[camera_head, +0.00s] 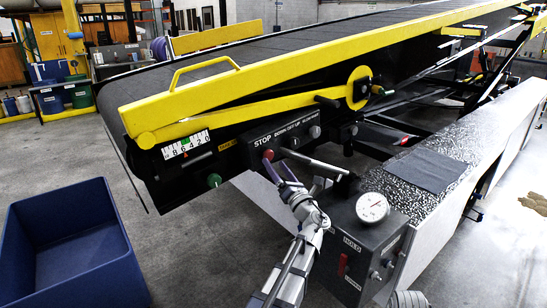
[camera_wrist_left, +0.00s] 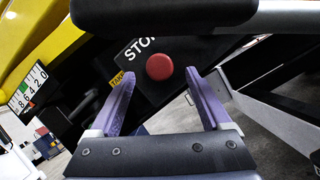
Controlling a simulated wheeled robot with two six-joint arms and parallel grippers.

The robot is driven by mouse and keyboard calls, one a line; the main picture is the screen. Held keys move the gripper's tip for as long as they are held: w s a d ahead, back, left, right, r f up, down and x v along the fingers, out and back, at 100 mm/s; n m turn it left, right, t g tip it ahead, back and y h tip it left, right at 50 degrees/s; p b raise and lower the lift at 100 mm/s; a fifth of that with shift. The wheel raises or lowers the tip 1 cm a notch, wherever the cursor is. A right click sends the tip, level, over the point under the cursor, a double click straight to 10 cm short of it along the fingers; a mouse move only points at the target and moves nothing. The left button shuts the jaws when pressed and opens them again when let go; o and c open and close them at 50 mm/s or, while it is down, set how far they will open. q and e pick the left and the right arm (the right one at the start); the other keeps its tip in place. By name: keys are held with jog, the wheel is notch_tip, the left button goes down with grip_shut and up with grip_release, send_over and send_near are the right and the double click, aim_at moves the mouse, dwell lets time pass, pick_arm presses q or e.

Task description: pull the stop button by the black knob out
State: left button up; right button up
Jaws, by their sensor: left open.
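The stop button (camera_head: 268,154) is a red round cap on the black panel under the word STOP. It also shows in the left wrist view (camera_wrist_left: 159,67), centred between my fingertips. My left gripper (camera_head: 279,169) has purple fingers and is open in front of the button. In the left wrist view the open gripper (camera_wrist_left: 160,76) has a finger on either side of the red cap, with nothing held. I cannot tell whether the fingers touch it. A black knob (camera_wrist_left: 165,14) crosses the top of that view, close to the camera. My right gripper is not in view.
A grey rod (camera_head: 312,160) runs close beside my left gripper. A green knob (camera_head: 214,180) sits lower left on the loader. A control box with a gauge (camera_head: 372,207) stands at the right. A blue bin (camera_head: 70,245) is at the left, with clear floor between.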

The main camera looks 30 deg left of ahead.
aim_at(269, 157)
pick_arm(q)
jog(key=shift+p+x, duration=0.3)
jog(key=shift+x, duration=1.25)
grip_shut()
